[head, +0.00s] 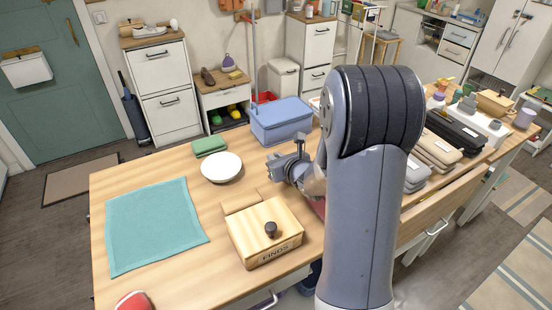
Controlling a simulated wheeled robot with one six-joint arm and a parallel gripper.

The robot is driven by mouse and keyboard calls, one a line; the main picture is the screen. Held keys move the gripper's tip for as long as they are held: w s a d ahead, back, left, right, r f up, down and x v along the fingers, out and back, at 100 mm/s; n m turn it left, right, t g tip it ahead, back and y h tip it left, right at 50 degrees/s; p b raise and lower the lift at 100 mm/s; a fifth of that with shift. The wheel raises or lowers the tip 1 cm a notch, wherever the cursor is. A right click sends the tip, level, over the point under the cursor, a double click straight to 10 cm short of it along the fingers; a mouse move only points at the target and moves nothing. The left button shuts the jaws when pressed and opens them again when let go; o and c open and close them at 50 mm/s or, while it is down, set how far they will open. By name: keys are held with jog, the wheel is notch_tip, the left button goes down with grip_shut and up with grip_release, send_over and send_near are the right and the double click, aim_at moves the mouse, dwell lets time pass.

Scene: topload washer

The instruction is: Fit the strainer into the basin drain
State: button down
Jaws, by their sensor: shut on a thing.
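My gripper (284,168) is in the middle of the table, just left of my upright arm link and right of the white round dish (221,167). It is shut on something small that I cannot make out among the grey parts. I cannot pick out a strainer or a basin drain. My arm hides a wide strip of the table and whatever stands behind it.
A blue tub (281,121) stands behind my gripper. A wooden box with a dark knob (265,233) is in front, a teal cloth (155,225) at left, and a green folded cloth (209,146) behind the dish. Cases (455,135) line the right side.

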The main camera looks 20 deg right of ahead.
jog(key=c, duration=1.5)
grip_release()
jog(key=shift+f, duration=0.1)
